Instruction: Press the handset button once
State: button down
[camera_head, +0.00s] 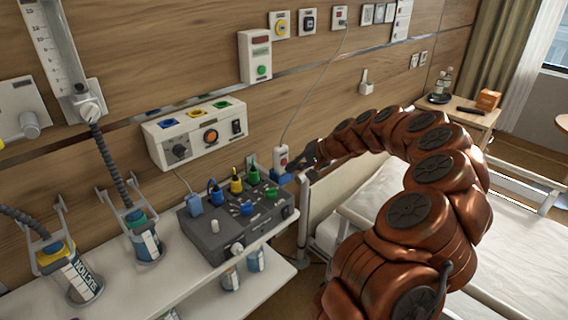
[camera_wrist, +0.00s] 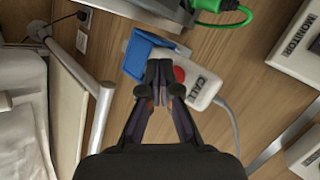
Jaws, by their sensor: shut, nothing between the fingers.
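The white call handset (camera_head: 281,153) with a red button hangs by the bed in a blue holder (camera_head: 282,174), its cord running up the wall. In the wrist view the handset (camera_wrist: 204,88) bears the word CALL. The blue holder (camera_wrist: 149,54) is behind the fingertips. My gripper (camera_wrist: 159,68) is shut and empty, its tips in front of the handset; I cannot tell whether they touch it. In the head view my gripper (camera_head: 291,167) is at the handset's right side.
A grey device (camera_head: 227,231) with coloured plugs stands on the white shelf (camera_head: 182,281) left of the handset. The bed (camera_head: 384,184) and its rail lie right. A wall panel (camera_head: 196,133) is up left. In the wrist view, a green plug (camera_wrist: 222,8) and a rail (camera_wrist: 103,108) are close.

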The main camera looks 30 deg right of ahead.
jog(key=shift+w, duration=0.15)
jog(key=shift+w+a, duration=0.1)
jog(key=shift+w, duration=0.15)
jog(key=shift+w, duration=0.4)
dwell(0.8)
jog(key=shift+s+b, duration=0.1)
jog(key=shift+b, duration=0.2)
jog(key=shift+s+b, duration=0.35)
jog(key=shift+s, duration=0.4)
jog(key=shift+s+d+b, duration=0.25)
jog(key=shift+s+b, duration=0.4)
jog(key=shift+s, duration=0.6)
jog(key=shift+s+d+b, duration=0.25)
jog(key=shift+s+b, duration=0.4)
jog(key=shift+s, duration=0.6)
